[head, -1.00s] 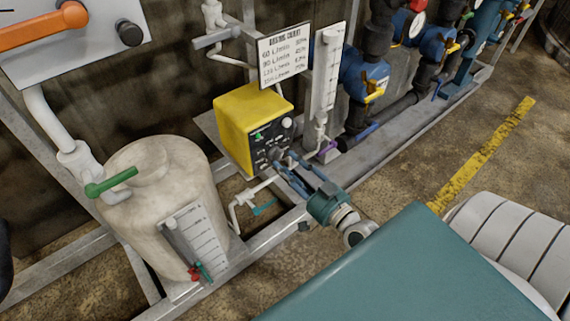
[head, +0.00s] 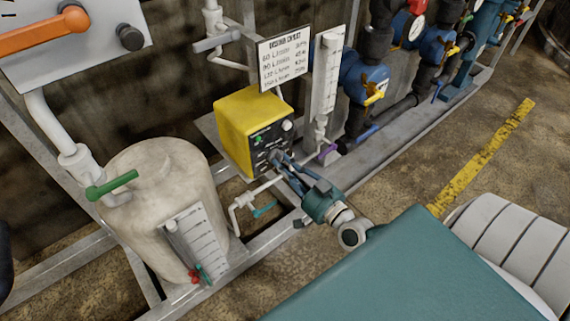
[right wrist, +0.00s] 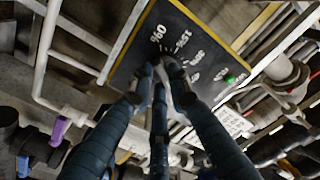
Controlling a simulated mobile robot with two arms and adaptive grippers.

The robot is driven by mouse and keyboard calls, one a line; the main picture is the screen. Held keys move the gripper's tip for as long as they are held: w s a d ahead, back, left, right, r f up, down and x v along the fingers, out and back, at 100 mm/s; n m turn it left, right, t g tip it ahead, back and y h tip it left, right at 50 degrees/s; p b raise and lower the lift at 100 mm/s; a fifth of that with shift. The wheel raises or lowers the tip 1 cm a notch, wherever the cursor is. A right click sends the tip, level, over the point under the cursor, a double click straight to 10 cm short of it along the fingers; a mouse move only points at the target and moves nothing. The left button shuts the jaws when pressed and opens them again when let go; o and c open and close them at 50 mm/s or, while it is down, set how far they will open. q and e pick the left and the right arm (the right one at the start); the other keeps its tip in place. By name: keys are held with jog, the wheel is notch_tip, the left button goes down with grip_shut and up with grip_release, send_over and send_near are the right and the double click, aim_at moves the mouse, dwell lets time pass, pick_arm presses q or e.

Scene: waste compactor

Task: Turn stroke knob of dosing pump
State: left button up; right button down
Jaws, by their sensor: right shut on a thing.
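The dosing pump is a yellow box (head: 250,112) with a black front panel (right wrist: 205,30) in the middle of the head view. Its panel carries a white round knob (head: 287,125), a green button (right wrist: 230,78) and white percent marks around the stroke knob (right wrist: 170,66). My right gripper (head: 279,160) reaches the lower part of the panel. In the right wrist view its fingers (right wrist: 162,74) are closed around the stroke knob, which they largely hide. The knob's exact setting cannot be read. My left gripper is not in view.
A beige tank (head: 150,190) with a green-handled valve stands left of the pump. A clear scaled column (head: 326,85) and a printed sign (head: 285,58) stand beside and behind it. A white pipe with a teal valve handle (head: 264,209) runs below my gripper. Blue valves line the right.

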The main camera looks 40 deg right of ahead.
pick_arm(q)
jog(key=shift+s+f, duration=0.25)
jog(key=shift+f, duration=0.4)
pick_arm(e)
jog(key=c, duration=1.6)
grip_release()
jog(key=shift+c, duration=0.2)
jog(key=s, duration=1.2)
jog(key=shift+d, duration=0.45)
